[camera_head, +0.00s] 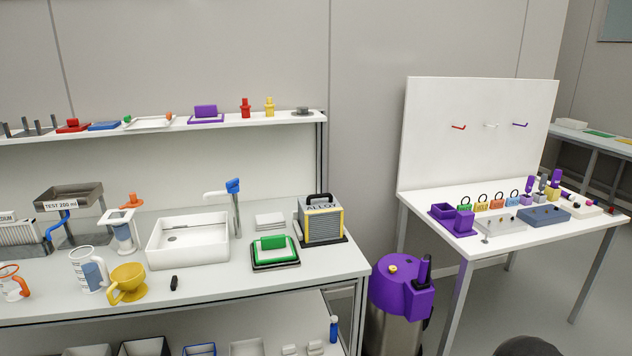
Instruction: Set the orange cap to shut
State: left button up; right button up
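An orange cap-like part (131,201) shows at the back of the left bench, by the top of a white-framed stand (121,230). It looks raised at the stand's rear right, with a knob on top. At this size I cannot tell how it is joined to the stand, or whether it is open or shut. Neither of my grippers shows in the head view.
A white basin (188,241) with a blue-handled tap (233,186) stands right of the stand. A yellow dripper (127,283) and a clear jug (88,270) stand in front. A shelf (285,122) runs above. A purple-lidded canister (401,285) stands between the benches.

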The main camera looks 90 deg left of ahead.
aim_at(133, 203)
jog(key=z, duration=1.4)
jog(key=i, duration=0.1)
jog(key=u, duration=2.9)
jog(key=i, duration=0.3)
jog(key=u, duration=2.4)
jog(key=k, duration=0.3)
jog(key=u, duration=0.45)
jog(key=i, duration=1.4)
jog(key=z, duration=0.5)
